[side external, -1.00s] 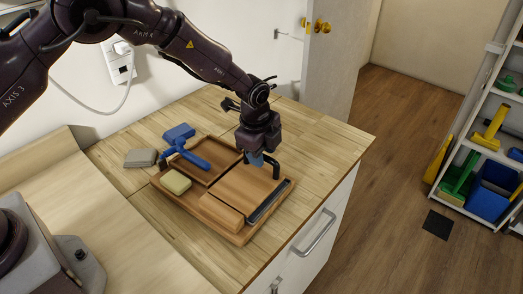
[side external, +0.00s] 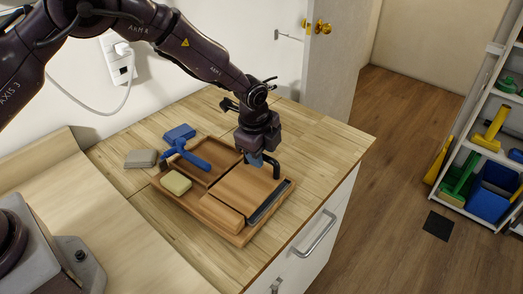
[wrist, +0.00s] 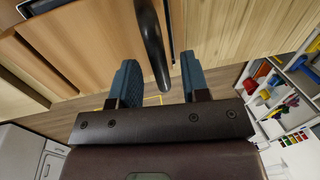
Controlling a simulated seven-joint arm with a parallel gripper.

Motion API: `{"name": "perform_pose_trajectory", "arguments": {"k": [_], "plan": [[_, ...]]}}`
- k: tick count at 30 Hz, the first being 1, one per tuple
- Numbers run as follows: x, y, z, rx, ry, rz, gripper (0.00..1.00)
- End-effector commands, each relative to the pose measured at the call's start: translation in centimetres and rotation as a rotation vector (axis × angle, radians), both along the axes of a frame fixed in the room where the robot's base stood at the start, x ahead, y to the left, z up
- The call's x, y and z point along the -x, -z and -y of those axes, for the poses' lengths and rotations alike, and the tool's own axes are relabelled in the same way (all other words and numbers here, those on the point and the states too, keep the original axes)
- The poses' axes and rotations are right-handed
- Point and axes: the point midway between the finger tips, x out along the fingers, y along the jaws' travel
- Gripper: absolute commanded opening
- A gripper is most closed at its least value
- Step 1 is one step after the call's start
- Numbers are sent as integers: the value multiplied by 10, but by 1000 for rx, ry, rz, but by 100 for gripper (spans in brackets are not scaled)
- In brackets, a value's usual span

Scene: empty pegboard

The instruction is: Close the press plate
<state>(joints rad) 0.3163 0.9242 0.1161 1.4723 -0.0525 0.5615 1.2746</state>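The wooden press plate (side external: 243,187) lies over the right part of a wooden tray (side external: 222,233); it also shows in the wrist view (wrist: 90,45). A curved black handle (side external: 276,166) stands at its far right side. In the wrist view the black handle (wrist: 152,45) reaches down between my two blue fingertips, with a gap on both sides. My gripper (side external: 256,160) points down at the plate's far edge, beside the handle. It is open and holds nothing; the wrist view shows its fingers apart (wrist: 157,80). The plate's exact tilt is hard to tell.
A blue brush-like tool (side external: 190,155) rests across the tray's left part. A yellow sponge (side external: 175,182) lies in the tray and a grey block (side external: 140,158) on the counter. A wall stands behind; the counter right of the tray is clear. A shelf (side external: 490,130) stands far right.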

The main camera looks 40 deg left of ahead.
Motion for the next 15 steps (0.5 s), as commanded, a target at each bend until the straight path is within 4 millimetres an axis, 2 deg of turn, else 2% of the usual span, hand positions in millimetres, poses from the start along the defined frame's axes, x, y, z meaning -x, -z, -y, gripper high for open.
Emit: {"name": "perform_pose_trajectory", "arguments": {"k": [5, 8, 15], "plan": [[0, -3, 0, 0, 0, 0, 42], [2, -13, 0, 1, 0, 1, 42], [12, -63, 1, 3, 0, 4, 42]]}}
